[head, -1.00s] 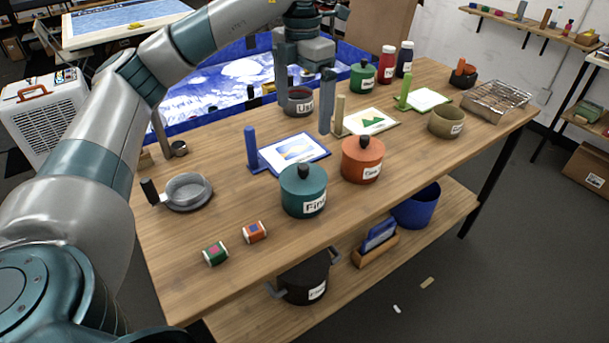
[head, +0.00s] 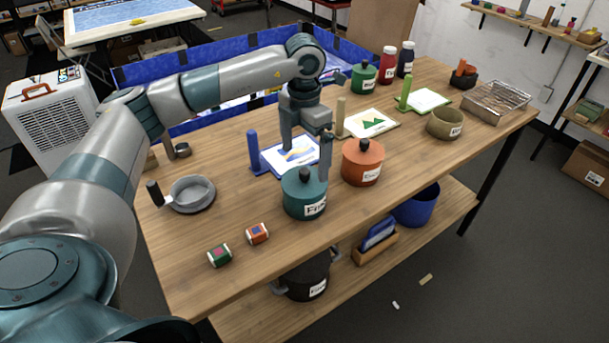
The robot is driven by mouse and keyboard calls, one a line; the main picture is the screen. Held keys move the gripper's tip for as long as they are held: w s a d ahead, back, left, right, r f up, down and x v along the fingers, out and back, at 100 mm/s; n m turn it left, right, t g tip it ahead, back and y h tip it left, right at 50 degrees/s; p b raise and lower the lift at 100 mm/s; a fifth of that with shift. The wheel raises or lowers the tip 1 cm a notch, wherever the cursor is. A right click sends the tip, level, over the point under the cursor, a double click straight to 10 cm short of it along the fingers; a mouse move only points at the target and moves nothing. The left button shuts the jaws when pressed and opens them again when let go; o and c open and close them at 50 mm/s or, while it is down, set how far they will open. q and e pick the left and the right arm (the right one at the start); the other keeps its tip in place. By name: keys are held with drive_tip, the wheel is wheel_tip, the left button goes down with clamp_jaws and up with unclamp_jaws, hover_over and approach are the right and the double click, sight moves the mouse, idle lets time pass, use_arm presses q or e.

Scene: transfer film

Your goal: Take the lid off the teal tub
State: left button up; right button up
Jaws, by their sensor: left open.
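The teal tub (head: 292,204) stands upright on the wooden table with a white label on its front. Its teal lid (head: 290,181) is on it, with a dark round knob (head: 305,174) on top. My left gripper (head: 307,163) is open and points down just above the lid. One finger is to the left of and behind the knob, the other to its right, and nothing is between them. I cannot tell whether a finger touches the lid. My right gripper is not in view.
An orange lidded tub (head: 362,165) stands close on the right. A blue-posted picture board (head: 270,160) lies behind the teal tub. A grey strainer-like pan (head: 190,195) and two film rolls, green (head: 219,255) and orange (head: 257,233), lie left. The table front is clear.

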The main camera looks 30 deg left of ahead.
sight(304, 170)
use_arm(q)
drive_tip(key=shift+f, duration=0.45)
drive_tip(key=shift+f+p, duration=0.35)
drive_tip(key=shift+p, duration=0.15)
wheel_tip(304, 170, down, 4)
drive_tip(key=shift+w+r+p, duration=0.1)
drive_tip(key=shift+r+p, duration=0.1)
drive_tip(key=shift+p, duration=1.05)
drive_tip(key=shift+f, duration=0.5)
drive_tip(key=c, duration=0.7)
